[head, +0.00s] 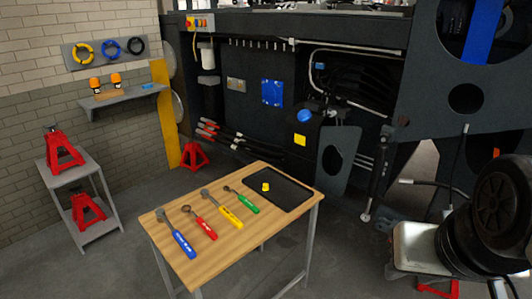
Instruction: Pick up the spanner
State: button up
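Several hand tools lie side by side on a wooden table (172,262). One is a blue-handled tool (183,243), one a red-handled tool (206,229), one a yellow-handled tool (230,217) and one a green-handled tool (248,205). Each has a dark metal head pointing to the upper left and its handle toward the lower right. The heads are small here, so I cannot tell for sure which tool is the spanner. The tools lie apart from one another.
A black tray (285,191) with a small yellow object (266,187) takes up the table's right part. The dark harvester chassis (240,110) stands behind. A grey stand (82,168) with red jacks is at left. Dark rounded parts fill the right edge. Floor left of the table is clear.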

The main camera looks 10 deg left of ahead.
aim_at(201, 221)
jog(key=u, duration=1.3)
jog(key=z, duration=2.25)
jog(key=u, duration=2.25)
jog(key=i+l+u, duration=0.4)
jog(key=i, duration=0.25)
jog(key=i+l+u, duration=0.35)
jog(key=i+l, duration=0.2)
